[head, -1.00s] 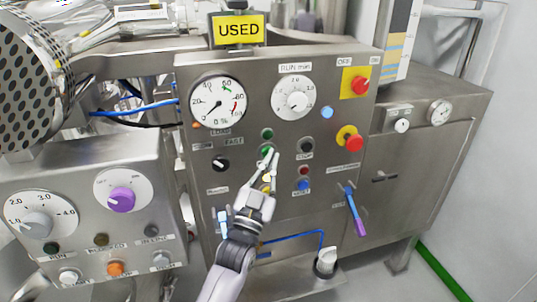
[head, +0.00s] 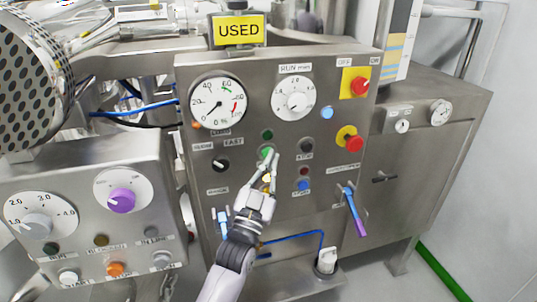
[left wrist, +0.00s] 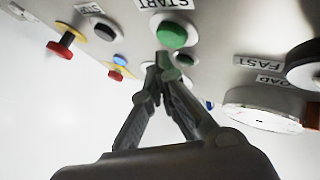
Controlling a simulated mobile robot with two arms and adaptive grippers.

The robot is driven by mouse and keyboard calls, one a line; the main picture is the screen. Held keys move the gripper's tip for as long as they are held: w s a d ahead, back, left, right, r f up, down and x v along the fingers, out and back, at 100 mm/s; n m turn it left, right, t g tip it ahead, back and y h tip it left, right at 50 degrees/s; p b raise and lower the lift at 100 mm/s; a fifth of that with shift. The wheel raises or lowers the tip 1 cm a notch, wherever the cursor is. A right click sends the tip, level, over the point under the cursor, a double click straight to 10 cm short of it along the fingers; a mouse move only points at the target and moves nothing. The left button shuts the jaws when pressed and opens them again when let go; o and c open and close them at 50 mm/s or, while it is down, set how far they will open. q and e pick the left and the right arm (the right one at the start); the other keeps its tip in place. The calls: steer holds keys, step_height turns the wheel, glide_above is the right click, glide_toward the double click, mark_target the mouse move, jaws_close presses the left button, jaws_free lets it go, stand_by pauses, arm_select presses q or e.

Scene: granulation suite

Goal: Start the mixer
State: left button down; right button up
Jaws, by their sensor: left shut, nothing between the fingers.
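The mixer's steel control panel (head: 232,165) fills the middle of the head view. Its green button (head: 266,152) sits below a dark green lamp (head: 267,134). In the left wrist view the green button (left wrist: 172,34) is beside a START label (left wrist: 165,4). My left gripper (head: 270,158) is shut and empty, its fingertips close to the green button. In the left wrist view its fingertips (left wrist: 163,60) are just below that button; I cannot tell whether they touch it. The black stop button (head: 306,145) is to the right. My right gripper is not in view.
A red mushroom button (head: 350,141) and a red-on-yellow switch (head: 359,85) stick out at the right. A blue and purple lever (head: 353,210) hangs lower right. A load gauge (head: 217,102) and a run-time dial (head: 294,99) are above. A yellow USED sign (head: 238,30) stands on top.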

arm_select(q)
steer(key=shift+w, duration=0.15)
steer(key=shift+w+a, duration=0.15)
steer(key=shift+w, duration=0.1)
steer(key=shift+w+a+b, duration=0.15)
steer(key=shift+w+b, duration=0.15)
steer(key=shift+w, duration=0.1)
stand_by(0.7)
steer(key=shift+s, duration=0.1)
steer(key=shift+s+d+p, duration=0.3)
steer(key=shift+s+p, duration=0.15)
steer(key=shift+s, duration=0.3)
steer(key=shift+s, duration=0.1)
steer(key=s, duration=0.1)
steer(key=s+d+p, duration=0.1)
steer(key=s, duration=0.1)
steer(key=s+p, duration=0.1)
steer(key=shift+s+d, duration=0.25)
steer(key=shift+d, duration=0.05)
